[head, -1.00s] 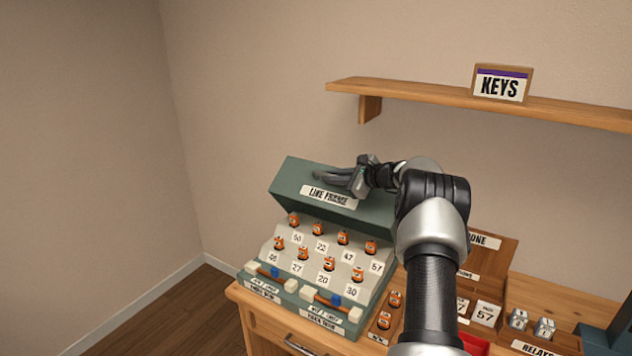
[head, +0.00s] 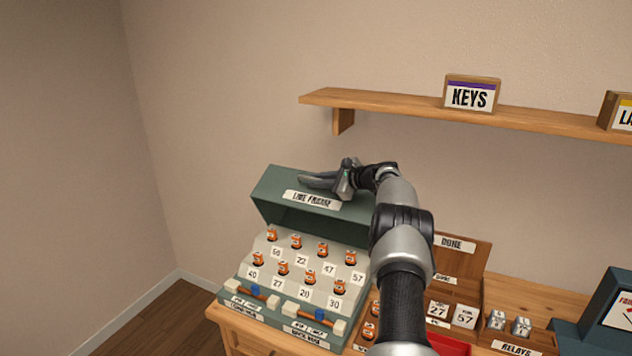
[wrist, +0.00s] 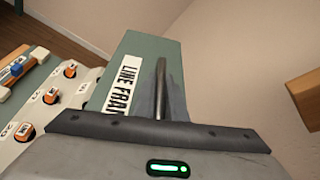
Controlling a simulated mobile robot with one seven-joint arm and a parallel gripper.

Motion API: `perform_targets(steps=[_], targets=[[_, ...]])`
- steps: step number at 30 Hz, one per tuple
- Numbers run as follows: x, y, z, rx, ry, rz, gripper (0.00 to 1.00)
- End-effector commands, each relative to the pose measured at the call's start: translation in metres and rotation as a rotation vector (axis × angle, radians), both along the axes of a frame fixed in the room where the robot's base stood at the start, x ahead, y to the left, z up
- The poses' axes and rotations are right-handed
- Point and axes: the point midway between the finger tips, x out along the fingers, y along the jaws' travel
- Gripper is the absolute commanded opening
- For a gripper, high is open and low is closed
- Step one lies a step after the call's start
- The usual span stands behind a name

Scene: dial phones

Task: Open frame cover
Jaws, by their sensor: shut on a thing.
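The frame cover (head: 270,186) is a green lid with a white "LINE FRAME" label, at the back of the line frame (head: 355,262). It stands raised, with its dark underside showing above the rows of orange plugs. My gripper (head: 308,182) lies along the cover's upper side behind the label, shut on the cover. In the wrist view, the cover (wrist: 140,45) runs away beneath my gripper (wrist: 161,75), with its label to the left. The exact contact between fingers and cover is hidden.
A wooden shelf (head: 400,108) with a "KEYS" sign (head: 470,94) is on the wall above. To the right are a wooden "DONE" box (head: 462,262), relays (head: 510,323) and a dark green device (head: 612,310). My arm passes in front of the frame's right side.

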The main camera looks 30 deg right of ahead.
Motion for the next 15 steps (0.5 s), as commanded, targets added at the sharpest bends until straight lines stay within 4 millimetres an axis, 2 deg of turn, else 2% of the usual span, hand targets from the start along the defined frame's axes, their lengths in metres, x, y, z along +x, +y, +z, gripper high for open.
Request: perform_targets(steps=[2, 3, 4, 15], targets=[[-0.0002, 0.0011, 0.0001, -0.002, -0.001, 0.004, 0.00], [-0.0001, 0.0012, 0.0001, -0.002, -0.001, 0.004, 0.14], [-0.0002, 0.0011, 0.0002, -0.002, -0.001, 0.004, 0.19], [-0.0030, -0.0017, 0.0019, 0.000, -0.001, 0.000, 0.19]])
